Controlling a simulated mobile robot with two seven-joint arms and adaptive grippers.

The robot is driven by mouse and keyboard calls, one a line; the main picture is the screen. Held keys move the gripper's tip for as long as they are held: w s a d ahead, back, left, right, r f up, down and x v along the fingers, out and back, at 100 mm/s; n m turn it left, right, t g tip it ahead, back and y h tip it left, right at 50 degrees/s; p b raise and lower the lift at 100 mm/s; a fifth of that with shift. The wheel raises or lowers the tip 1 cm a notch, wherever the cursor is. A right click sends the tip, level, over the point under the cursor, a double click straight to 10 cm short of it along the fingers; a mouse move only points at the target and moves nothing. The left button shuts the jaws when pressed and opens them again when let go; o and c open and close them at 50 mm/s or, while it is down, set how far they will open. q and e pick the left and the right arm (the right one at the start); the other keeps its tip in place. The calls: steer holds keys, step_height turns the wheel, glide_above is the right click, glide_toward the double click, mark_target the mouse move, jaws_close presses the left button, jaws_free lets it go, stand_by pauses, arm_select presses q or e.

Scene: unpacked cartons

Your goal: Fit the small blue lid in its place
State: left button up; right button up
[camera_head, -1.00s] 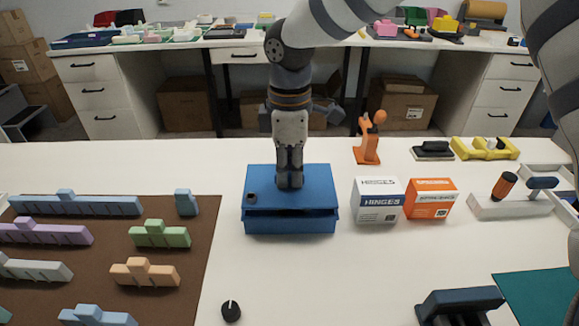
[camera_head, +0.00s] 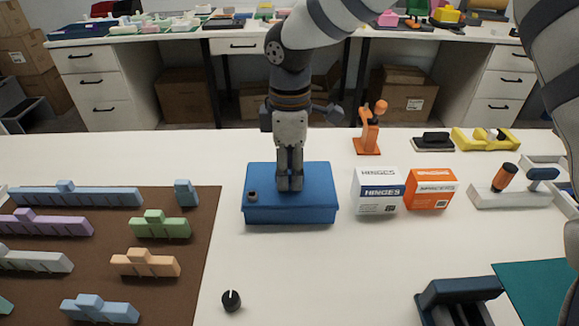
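The small blue lid (camera_head: 315,184) lies on the blue box (camera_head: 290,215) at the middle of the table. It looks level, with no clear gap along its front edge. A short dark stub (camera_head: 252,196) stands up at the lid's front left. My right gripper (camera_head: 290,187) points straight down, its fingers close together at the middle of the lid. It appears shut on a part of the lid that the fingers hide. My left gripper is out of view.
A loose black knob (camera_head: 231,300) lies in front of the box. A brown mat (camera_head: 205,260) with coloured blocks is on the left. White (camera_head: 378,193) and orange (camera_head: 430,190) cartons stand close on the right. A dark blue device (camera_head: 460,300) is at the front right.

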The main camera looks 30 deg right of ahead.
step_height(320, 180, up, 12)
stand_by(0.5)
stand_by(0.3)
